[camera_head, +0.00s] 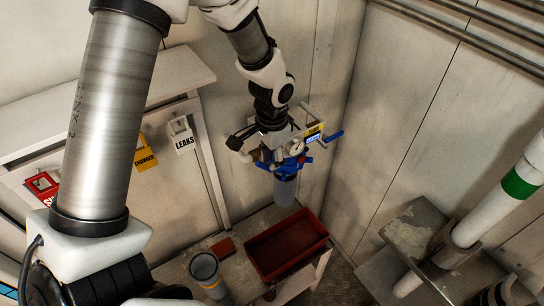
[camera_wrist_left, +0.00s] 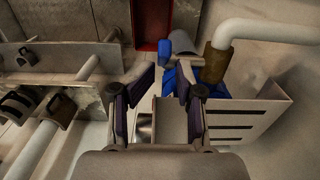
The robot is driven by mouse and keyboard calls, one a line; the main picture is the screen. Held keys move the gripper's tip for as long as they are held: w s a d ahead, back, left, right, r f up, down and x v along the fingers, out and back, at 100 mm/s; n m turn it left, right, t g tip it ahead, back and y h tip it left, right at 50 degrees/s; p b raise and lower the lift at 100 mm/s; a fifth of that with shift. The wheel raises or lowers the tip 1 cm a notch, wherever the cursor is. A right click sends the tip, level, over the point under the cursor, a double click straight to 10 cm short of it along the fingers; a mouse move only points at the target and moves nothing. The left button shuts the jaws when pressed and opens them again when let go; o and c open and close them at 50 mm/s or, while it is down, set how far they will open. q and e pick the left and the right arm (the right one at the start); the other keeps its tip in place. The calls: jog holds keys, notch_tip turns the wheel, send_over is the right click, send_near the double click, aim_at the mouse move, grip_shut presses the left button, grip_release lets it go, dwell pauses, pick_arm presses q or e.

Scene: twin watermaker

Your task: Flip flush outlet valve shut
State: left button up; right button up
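The blue valve lever (camera_head: 328,137) sticks out to the right of a wall-mounted fitting beside a yellow and blue label (camera_head: 314,131). More blue parts (camera_head: 285,166) sit lower on this fitting, above a grey cylinder. Blue parts also show just beyond my fingertips in the left wrist view (camera_wrist_left: 165,44); I cannot tell which of them is the flush outlet valve lever. My left gripper (camera_head: 274,140) is at the fitting in the head view, its fingertips partly lost among its parts. In the left wrist view its fingers (camera_wrist_left: 167,78) are apart, with nothing clearly held between them. My right gripper is not in view.
A red tray (camera_head: 287,245) and an open grey cylinder (camera_head: 206,268) stand on the bench below. A pipe with a green band (camera_head: 520,183) rises at right. A white slotted box (camera_wrist_left: 245,115) is close beside the gripper.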

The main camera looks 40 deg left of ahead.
aim_at(267, 165)
pick_arm(q)
jog(key=shift+s+a+r, duration=0.1)
jog(key=c, duration=0.5)
jog(key=shift+s+a+r, duration=0.15)
jog(key=shift+s+a, duration=0.05)
jog(key=shift+s, duration=0.3)
grip_shut()
jog(key=shift+w, duration=0.1)
jog(key=o, duration=0.6)
grip_release()
jog(key=shift+c, duration=0.2)
notch_tip(267, 165, up, 12)
